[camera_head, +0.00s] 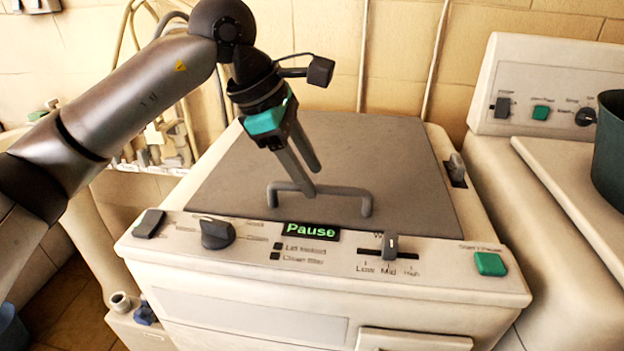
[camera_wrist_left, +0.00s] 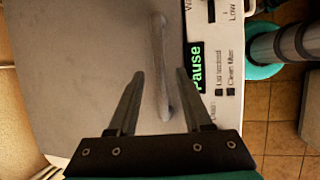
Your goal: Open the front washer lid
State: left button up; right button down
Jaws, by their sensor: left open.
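The front washer has a flat grey lid (camera_head: 395,150), lying closed on its top; the lid also fills much of the left wrist view (camera_wrist_left: 75,75). A grey bracket-shaped handle (camera_head: 345,191) stands on the lid near its front edge. My left gripper (camera_head: 312,183) is open, pointing down at the left part of the handle. In the left wrist view the handle (camera_wrist_left: 161,85) runs between the two fingers. I cannot tell whether either finger touches it. The green display (camera_head: 311,231) on the front panel reads "Pause". My right gripper is not in view.
The front panel carries a dark knob (camera_head: 217,234), a slider (camera_head: 391,246) and a green button (camera_head: 490,264). A second white machine (camera_head: 555,165) stands close on the right, with a dark green container (camera_head: 609,150) on it. Hoses and a tiled wall are behind.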

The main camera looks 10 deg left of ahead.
pick_arm(q)
jog(key=shift+x, duration=0.85)
jog(key=shift+c, duration=0.3)
grip_shut()
dwell(0.5)
